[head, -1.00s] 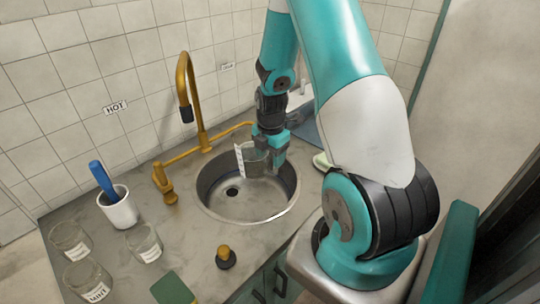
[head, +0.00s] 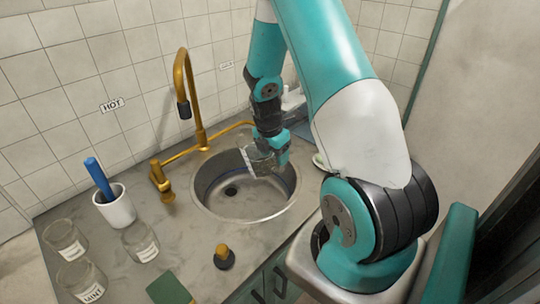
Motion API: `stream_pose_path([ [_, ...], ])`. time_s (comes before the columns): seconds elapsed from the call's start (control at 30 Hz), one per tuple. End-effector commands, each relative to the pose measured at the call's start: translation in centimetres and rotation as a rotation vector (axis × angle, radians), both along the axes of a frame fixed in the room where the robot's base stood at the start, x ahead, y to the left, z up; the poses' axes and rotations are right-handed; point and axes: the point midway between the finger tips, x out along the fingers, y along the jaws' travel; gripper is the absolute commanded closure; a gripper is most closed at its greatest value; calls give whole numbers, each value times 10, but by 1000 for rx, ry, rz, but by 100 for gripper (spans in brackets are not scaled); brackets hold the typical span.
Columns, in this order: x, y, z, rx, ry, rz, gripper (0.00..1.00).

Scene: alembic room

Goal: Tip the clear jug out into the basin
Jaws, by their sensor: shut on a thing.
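The clear jug (head: 257,162), see-through with a pale strip on its side, is held over the right part of the basin. It looks tilted; whether anything is in it or running out cannot be made out. The basin (head: 214,207) is a round steel sink with a dark drain, set in the counter. My gripper (head: 277,152) comes down from above and is shut on the jug at its right side. The fingertips are partly hidden.
A brass tap (head: 190,100) stands behind the basin. A white cup (head: 115,208) with a blue-handled tool and several labelled glass jars (head: 140,241) stand at left. A black-and-brass knob (head: 223,257) and a green block (head: 170,289) are in front.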

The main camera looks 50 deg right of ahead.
Motion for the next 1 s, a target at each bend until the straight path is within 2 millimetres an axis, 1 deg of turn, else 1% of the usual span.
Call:
stream_pose_path([
  [0.1, -2, -8, 0, -85, 32, 1, 100],
  [0.17, -3, -10, 0, -107, 39, 0, 100],
  [0.47, -3, -11, 2, -122, 47, 0, 100],
  [0.57, -3, -11, 9, -182, 74, 3, 100],
  [0.7, -4, -13, 21, -310, 128, 4, 100],
  [0.8, -6, -15, 25, -371, 155, 1, 100],
  [1.0, -6, -17, 25, -392, 163, -3, 100],
])
